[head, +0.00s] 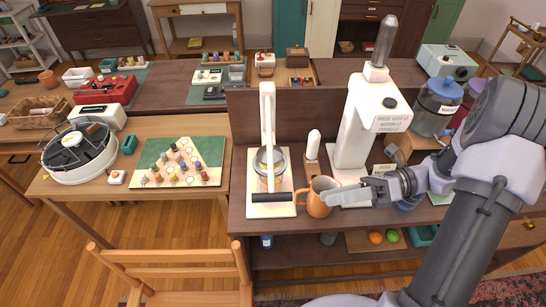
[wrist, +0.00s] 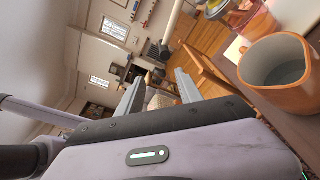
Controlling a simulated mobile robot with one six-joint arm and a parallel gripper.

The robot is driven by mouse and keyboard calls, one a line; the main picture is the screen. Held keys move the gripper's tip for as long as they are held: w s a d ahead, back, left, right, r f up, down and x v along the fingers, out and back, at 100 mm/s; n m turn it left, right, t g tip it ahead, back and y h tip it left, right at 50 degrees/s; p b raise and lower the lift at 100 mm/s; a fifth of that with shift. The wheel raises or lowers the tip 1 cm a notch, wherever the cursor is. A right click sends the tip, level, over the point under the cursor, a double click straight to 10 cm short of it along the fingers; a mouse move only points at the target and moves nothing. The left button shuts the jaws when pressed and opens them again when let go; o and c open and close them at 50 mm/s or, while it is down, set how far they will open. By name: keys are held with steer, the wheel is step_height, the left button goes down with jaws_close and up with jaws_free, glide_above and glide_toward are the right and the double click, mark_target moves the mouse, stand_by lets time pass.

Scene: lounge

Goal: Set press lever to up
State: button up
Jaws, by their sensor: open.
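The press (head: 286,208) has a white base and frame, with a clear cup under its tall white lever arm (head: 267,125). The black handle bar (head: 272,197) appears low over the front of the base. My gripper (head: 330,196) is open, to the right of the handle and apart from it. Its fingertips overlap an orange mug (head: 319,183) in the head view; contact cannot be told. In the wrist view the two fingers (wrist: 160,80) are spread with nothing between them. A white bar with a dark end, probably the lever, shows beyond them.
The orange mug also shows close on the right of the wrist view (wrist: 285,75). A white drinks machine (head: 352,125) and a small white-topped tool (head: 313,145) stand behind it. A game board (head: 180,158) lies on the left table; a wooden chair (head: 175,260) stands in front.

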mark_target(275, 198)
steer(key=a+m+b, duration=0.1)
steer(key=a, duration=0.4)
steer(key=w+a+f+t+b, duration=0.1)
steer(key=a+b, duration=0.1)
steer(key=a, duration=0.3)
steer(key=w+a+m+y+b, duration=0.1)
steer(key=a, duration=0.4)
steer(key=shift+a+f+m+t+b, duration=0.15)
steer(key=shift+a+m+t+b, duration=0.15)
steer(key=shift+t+b, duration=0.1)
jaws_close()
stand_by(0.7)
